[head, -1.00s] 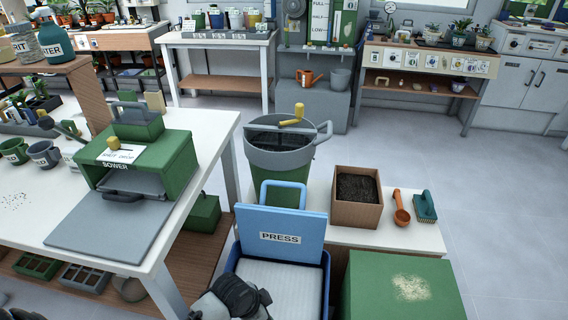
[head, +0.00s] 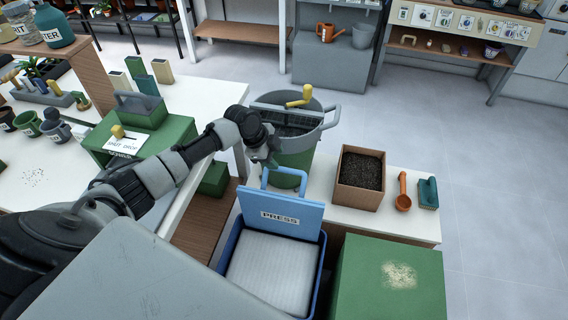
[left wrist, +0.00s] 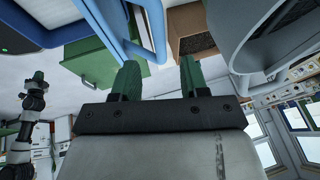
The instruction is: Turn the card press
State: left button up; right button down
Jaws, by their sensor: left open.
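The card press is a blue box (head: 322,262) with its blue lid (head: 279,216), marked PRESS, raised at the back. A light blue loop handle (head: 285,171) stands at the lid's top edge. A pale ribbed slab (head: 272,268) lies inside. My left gripper (head: 270,162) is just behind and left of the handle, its fingers small and partly hidden. In the left wrist view its two green fingers (left wrist: 160,78) are apart with nothing between them. The handle (left wrist: 153,30) shows beyond them, to the left. An arm of mine shows at that view's left; its gripper (left wrist: 38,76) is too small to read.
A grey-rimmed bin (head: 297,153) with a yellow-knobbed crank is close behind the gripper. A wooden box of soil (head: 361,188), an orange scoop (head: 403,192) and a brush (head: 428,193) stand right. A green box (head: 388,278) is front right. The green sower (head: 172,138) is left.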

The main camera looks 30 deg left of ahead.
aim_at(284, 169)
pick_arm(q)
jog(key=x, duration=0.6)
jog(key=shift+d+f, duration=0.1)
grip_shut()
